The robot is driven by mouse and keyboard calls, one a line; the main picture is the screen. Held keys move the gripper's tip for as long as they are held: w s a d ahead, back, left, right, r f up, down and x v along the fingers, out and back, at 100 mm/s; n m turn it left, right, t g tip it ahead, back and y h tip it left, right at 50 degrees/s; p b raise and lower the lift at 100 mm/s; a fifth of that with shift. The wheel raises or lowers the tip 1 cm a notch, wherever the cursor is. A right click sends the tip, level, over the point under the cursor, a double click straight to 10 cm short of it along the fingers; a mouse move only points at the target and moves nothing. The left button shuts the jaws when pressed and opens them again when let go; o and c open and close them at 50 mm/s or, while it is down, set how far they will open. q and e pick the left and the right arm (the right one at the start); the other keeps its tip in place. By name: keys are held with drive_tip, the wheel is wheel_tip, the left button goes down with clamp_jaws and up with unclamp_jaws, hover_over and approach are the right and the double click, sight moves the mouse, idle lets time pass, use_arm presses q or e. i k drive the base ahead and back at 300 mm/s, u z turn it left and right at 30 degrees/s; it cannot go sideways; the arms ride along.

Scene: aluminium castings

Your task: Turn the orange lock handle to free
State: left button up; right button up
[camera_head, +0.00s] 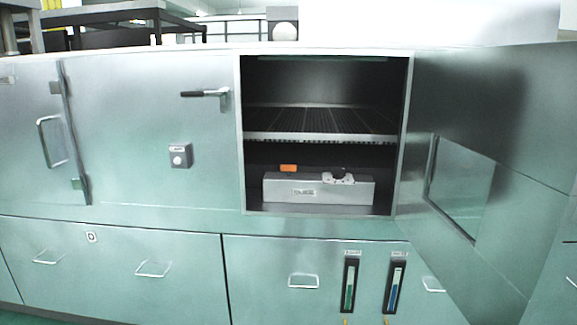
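A small orange piece (288,168), perhaps the lock handle, shows at the back left of a long silver box (325,191). The box lies on the floor of an open metal compartment, below a rack shelf. The orange piece is too small for me to tell how it is turned. A pale fitting with a dark part (342,177) sits on top of the box, to the right of the orange piece. Neither of my grippers is in view.
The compartment's door (465,185) stands wide open to the right. A black lever handle (204,93) sticks out from the closed panel on the left. Drawers with handles (303,282) and two gauges, green (349,290) and blue (395,288), lie below. The compartment opening is clear.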

sight(288, 168)
drive_tip(key=u, duration=0.6)
drive_tip(key=i, duration=0.5)
drive_tip(key=u, duration=0.6)
drive_tip(key=i, duration=0.95)
drive_tip(key=z, duration=0.45)
